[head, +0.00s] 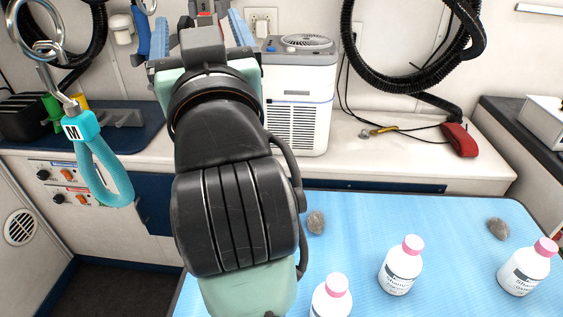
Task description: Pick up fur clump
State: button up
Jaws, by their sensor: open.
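A small grey-brown fur clump (316,222) lies on the blue table mat (400,212), just right of my arm. A second similar fur clump (497,228) lies on the mat farther right, behind a bottle. My gripper (199,22) is raised at the top of the head view, with its blue fingers spread apart. It is well above and left of both clumps, and I see nothing held between the fingers. My arm hides the left part of the mat.
Several white bottles with pink caps stand on the mat, including one in the middle (400,268) and one at right (524,268). A white air unit (300,95) stands on the back counter. A teal loop (104,165) hangs at left, and a black hose (412,80) hangs at upper right.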

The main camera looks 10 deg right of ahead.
jog(key=w+f+g, duration=0.3)
jog(key=w+f, duration=0.2)
jog(key=f, duration=0.3)
jog(key=g+h+b, duration=0.1)
jog(key=g, duration=1.2)
send_near(317, 219)
jog(key=f, duration=0.1)
jog(key=w+a+f+b, duration=0.1)
jog(key=f, duration=0.1)
jog(key=shift+w+a+m+b, duration=0.1)
jog(key=shift+w+m+b, duration=0.15)
jog(key=shift+m+b, duration=0.05)
jog(key=shift+d+b+x, duration=0.25)
jog(key=shift+b+x, duration=0.15)
jog(key=shift+x, duration=1.05)
jog(key=shift+d+b+x, duration=0.2)
jog(key=shift+b+x, duration=0.15)
jog(key=shift+x, duration=1.15)
jog(key=shift+c, duration=0.2)
grip_shut()
